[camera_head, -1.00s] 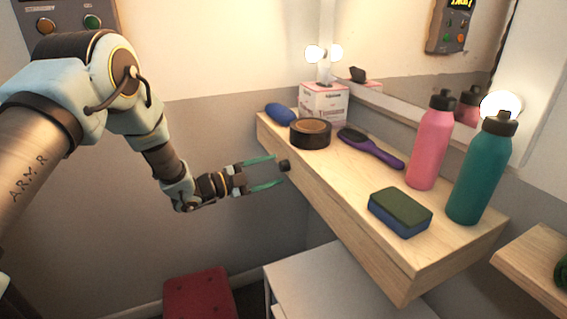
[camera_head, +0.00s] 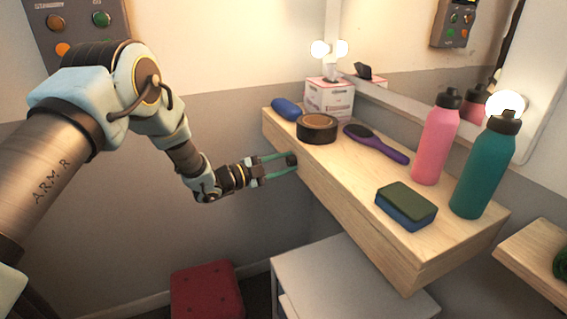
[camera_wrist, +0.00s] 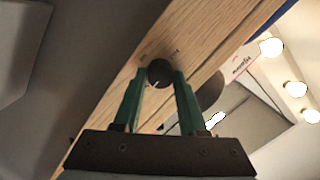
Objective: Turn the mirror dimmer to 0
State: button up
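The mirror dimmer is a small round black knob (camera_head: 291,159) on the front face of the wooden shelf, near its far left end. In the wrist view the knob (camera_wrist: 160,71) sits between my fingertips, with a short pale mark near its lower edge and small dark lettering on the wood beside it, too small to read. My gripper (camera_head: 288,164) reaches the knob from the left. Its two green fingers (camera_wrist: 160,76) lie against opposite sides of the knob and appear shut on it. The fingers partly cover the knob's sides.
The wooden shelf (camera_head: 345,221) carries a blue item (camera_head: 286,108), a tissue box (camera_head: 330,98), a round dark tin (camera_head: 317,128), a purple hairbrush (camera_head: 376,144), a sponge (camera_head: 406,206) and two bottles. A white cabinet (camera_head: 345,275) and red stool (camera_head: 206,291) stand below.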

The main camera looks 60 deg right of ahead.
jog(key=shift+w, duration=0.15)
grip_shut()
jog(key=shift+a, duration=0.1)
jog(key=shift+w, duration=0.2)
jog(key=shift+w, duration=0.1)
